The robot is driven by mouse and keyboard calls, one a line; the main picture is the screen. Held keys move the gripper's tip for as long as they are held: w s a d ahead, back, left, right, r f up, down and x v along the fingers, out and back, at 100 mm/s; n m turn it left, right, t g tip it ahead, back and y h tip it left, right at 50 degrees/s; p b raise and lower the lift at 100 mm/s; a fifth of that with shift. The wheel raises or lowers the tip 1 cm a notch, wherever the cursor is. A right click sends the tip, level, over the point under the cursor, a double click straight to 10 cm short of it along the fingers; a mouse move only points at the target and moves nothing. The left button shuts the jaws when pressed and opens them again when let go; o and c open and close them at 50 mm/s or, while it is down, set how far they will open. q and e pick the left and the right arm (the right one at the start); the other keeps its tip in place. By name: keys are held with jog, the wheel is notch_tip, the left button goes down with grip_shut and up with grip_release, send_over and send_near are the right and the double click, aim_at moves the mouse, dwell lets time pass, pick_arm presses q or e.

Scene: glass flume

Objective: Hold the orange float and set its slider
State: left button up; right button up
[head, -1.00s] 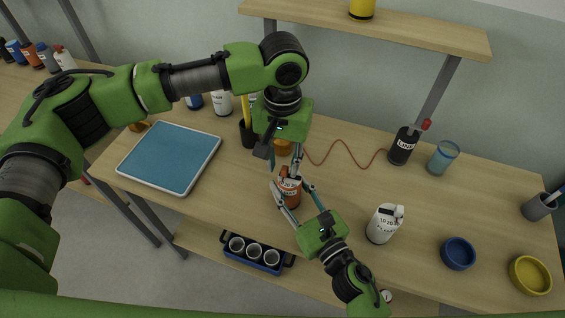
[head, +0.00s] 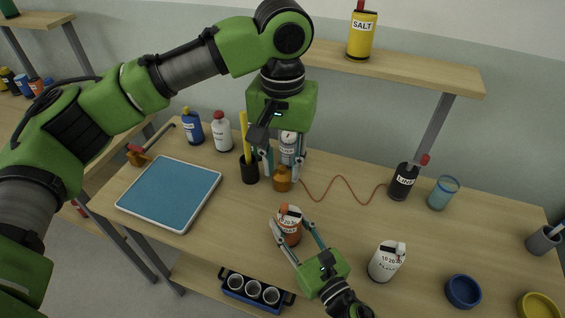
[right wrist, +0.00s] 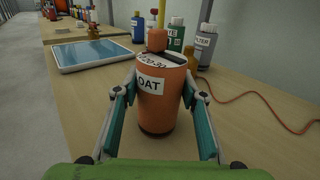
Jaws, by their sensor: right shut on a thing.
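The orange float (head: 290,232) is a bottle-shaped body with a white label. It stands upright on the wooden table. Its pale top has a scale and an orange slider (right wrist: 157,40), seen toward the far side in the right wrist view. My right gripper (head: 296,235) is shut on the float, one finger on each side; the float also shows in the right wrist view (right wrist: 165,110). My left gripper (head: 283,170) points down behind and above the float, clear of it. Its fingers are apart, with a small amber bottle (head: 282,183) seen near the tips; whether it lies between them is unclear.
A white float (head: 384,264) stands to the right, with a blue bowl (head: 463,291) beyond.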

jog(key=o, duration=1.3)
